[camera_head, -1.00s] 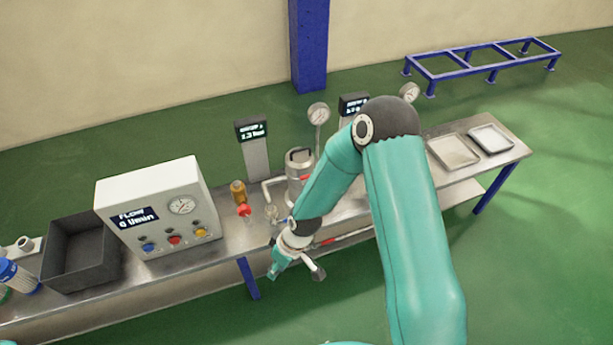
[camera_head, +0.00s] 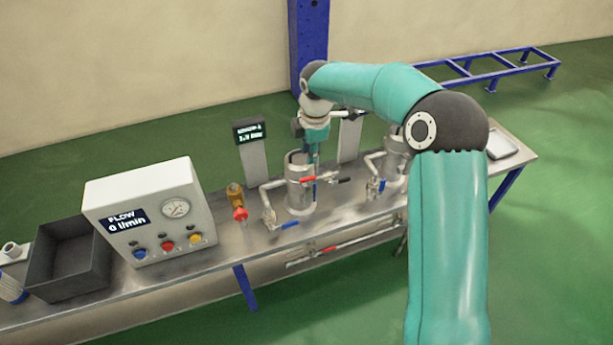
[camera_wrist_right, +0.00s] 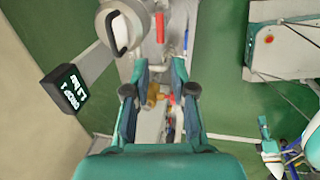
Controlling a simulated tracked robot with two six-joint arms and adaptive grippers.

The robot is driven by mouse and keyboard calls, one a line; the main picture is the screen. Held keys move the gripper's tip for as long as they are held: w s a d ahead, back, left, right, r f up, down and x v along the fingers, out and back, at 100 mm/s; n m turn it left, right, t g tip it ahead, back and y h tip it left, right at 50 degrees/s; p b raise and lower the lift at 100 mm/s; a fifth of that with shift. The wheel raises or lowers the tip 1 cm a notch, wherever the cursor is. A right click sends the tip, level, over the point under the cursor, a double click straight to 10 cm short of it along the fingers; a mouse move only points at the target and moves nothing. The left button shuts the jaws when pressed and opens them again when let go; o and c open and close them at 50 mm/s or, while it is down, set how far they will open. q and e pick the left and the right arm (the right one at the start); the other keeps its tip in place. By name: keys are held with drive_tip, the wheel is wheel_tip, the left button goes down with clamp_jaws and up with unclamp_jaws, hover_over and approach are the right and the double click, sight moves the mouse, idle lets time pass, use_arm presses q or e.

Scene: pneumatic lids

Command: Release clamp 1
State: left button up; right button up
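A steel vessel (camera_head: 300,190) with a lid stands on the bench beside a display post (camera_head: 250,135). A red clamp handle (camera_head: 307,180) lies across its front; a red handle also shows in the right wrist view (camera_wrist_right: 160,27), beside the lid (camera_wrist_right: 122,28) with its black grip. My right gripper (camera_head: 311,156) is above and behind the vessel, pointing down. In the right wrist view its fingers (camera_wrist_right: 160,68) are apart with nothing between them. A small teal gripper (camera_wrist_right: 267,147) at that view's right edge looks like my left one; its fingers are unclear.
A control box (camera_head: 150,210) and a dark bin (camera_head: 68,258) stand on the left of the bench. A red-handled brass valve (camera_head: 238,205) and a blue-handled valve (camera_head: 290,225) sit left of and before the vessel. A second vessel (camera_head: 396,160) is partly behind my arm.

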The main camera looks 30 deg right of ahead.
sight(306, 178)
drive_tip(key=f, duration=0.3)
drive_tip(key=w+f, duration=0.1)
drive_tip(key=f, duration=0.3)
drive_tip(key=w+f, duration=0.1)
drive_tip(key=f, duration=0.3)
drive_tip(key=shift+w+d, duration=0.1)
drive_tip(key=shift+d, duration=0.15)
drive_tip(key=shift+c, duration=0.4)
clamp_jaws()
